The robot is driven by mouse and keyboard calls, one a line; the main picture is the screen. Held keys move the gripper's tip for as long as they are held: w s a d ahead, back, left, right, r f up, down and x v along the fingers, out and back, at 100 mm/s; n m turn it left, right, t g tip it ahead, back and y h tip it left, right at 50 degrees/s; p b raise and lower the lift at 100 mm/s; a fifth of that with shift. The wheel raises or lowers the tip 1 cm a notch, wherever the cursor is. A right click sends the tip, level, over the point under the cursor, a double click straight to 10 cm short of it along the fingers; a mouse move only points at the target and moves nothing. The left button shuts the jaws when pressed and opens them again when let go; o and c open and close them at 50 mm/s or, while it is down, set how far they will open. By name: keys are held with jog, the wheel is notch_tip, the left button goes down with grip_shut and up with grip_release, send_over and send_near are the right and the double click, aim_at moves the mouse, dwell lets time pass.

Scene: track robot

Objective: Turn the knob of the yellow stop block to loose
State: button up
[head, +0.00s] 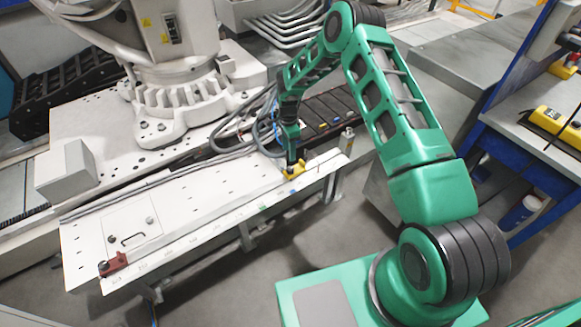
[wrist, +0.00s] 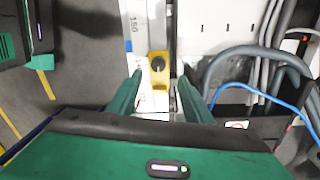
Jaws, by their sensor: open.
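The yellow stop block (head: 296,174) sits near the right end of the white track cover, at its front edge. In the wrist view the yellow stop block (wrist: 160,86) lies between my two fingers, with a dark round knob (wrist: 158,64) on it. My gripper (head: 291,160) points down right over the block; in the wrist view my gripper (wrist: 160,76) is open, one green finger on each side. The fingers look apart from the knob. The knob's setting is too small to read.
A scale strip (wrist: 136,25) runs along the track edge beside the block. A red block (head: 112,265) sits at the track's far left end. Grey hoses (head: 240,125) and a blue cable (wrist: 250,91) lie close behind the block. A small post (head: 347,136) stands to the right.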

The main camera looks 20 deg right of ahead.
aim_at(290, 168)
jog(key=f, duration=0.9)
jog(key=shift+s+f, duration=0.25)
jog(key=shift+f, duration=0.1)
jog(key=shift+d, duration=0.15)
jog(key=c, duration=1.1)
